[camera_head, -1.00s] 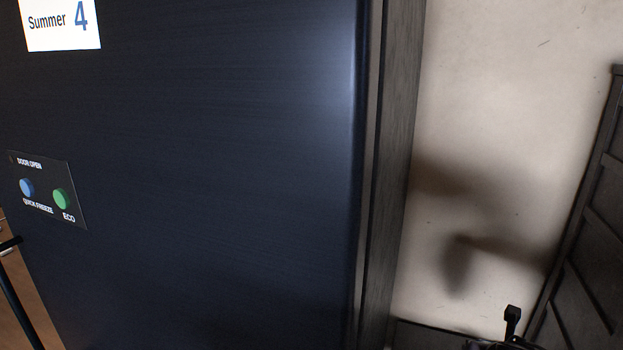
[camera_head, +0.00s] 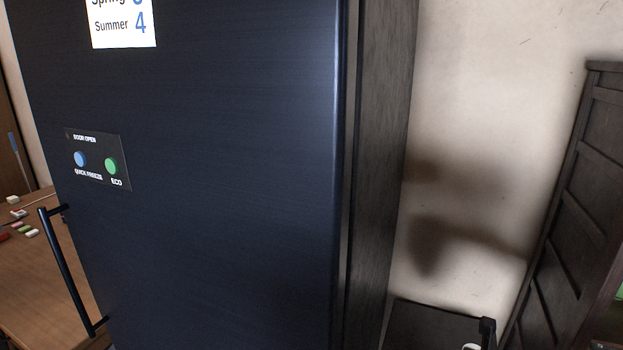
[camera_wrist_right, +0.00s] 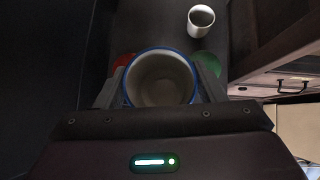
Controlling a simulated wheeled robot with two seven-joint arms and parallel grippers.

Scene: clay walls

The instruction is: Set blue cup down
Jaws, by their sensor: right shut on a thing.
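In the right wrist view, a cup with a blue rim and pale inside (camera_wrist_right: 160,54) is seen from above, between the fingers of my right gripper (camera_wrist_right: 160,86). The gripper is shut on it. The cup's outside and base are hidden, and I cannot tell whether it touches anything below. A dark surface lies beneath. My left gripper is in neither view.
A smaller white cup (camera_wrist_right: 201,17) stands beyond. Red (camera_wrist_right: 122,63) and green (camera_wrist_right: 206,64) things flank the held cup, partly hidden. In the head view, a dark blue fridge (camera_head: 230,180) with a handle (camera_head: 70,270) fills the middle. A wooden table (camera_head: 30,275) is left.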

